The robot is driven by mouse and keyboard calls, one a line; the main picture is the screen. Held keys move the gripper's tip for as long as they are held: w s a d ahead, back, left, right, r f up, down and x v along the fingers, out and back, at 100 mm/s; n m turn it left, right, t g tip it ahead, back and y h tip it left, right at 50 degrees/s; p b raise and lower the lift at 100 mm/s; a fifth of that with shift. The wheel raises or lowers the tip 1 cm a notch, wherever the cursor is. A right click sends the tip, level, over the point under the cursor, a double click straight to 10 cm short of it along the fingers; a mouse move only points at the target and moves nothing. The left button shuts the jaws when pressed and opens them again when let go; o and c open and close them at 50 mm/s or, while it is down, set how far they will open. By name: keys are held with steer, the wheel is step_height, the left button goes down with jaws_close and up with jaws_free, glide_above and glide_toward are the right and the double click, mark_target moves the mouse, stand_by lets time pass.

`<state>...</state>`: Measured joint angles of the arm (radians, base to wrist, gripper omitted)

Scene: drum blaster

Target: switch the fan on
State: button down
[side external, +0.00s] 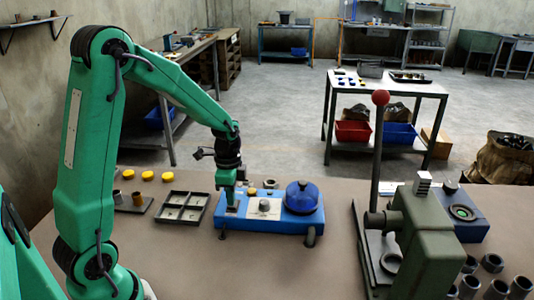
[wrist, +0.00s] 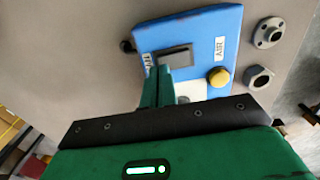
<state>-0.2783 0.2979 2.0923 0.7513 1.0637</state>
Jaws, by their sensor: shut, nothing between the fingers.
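The label beside the switch is partly hidden by my fingers. My gripper (wrist: 161,70) is shut and empty, fingers pointing down, with its tips at the near edge of the switch. I cannot tell whether they touch it. In the side view my gripper (side external: 231,205) is over the box's left end.
A lever press (side external: 418,235) with a red knob stands at the right. Bare bench lies in front of the box.

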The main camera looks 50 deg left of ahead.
mark_target(232, 213)
steer(key=shift+f, duration=0.8)
stand_by(0.8)
steer(key=shift+r, duration=2.95)
steer(key=shift+r, duration=0.15)
steer(key=s+d+r+n+t, duration=0.5)
steer(key=s+d+r+n, duration=0.4)
steer(key=s+r, duration=0.3)
steer(key=shift+s+d+r+t, duration=0.3)
steer(key=shift+s+d, duration=0.45)
steer(key=shift+s, duration=0.35)
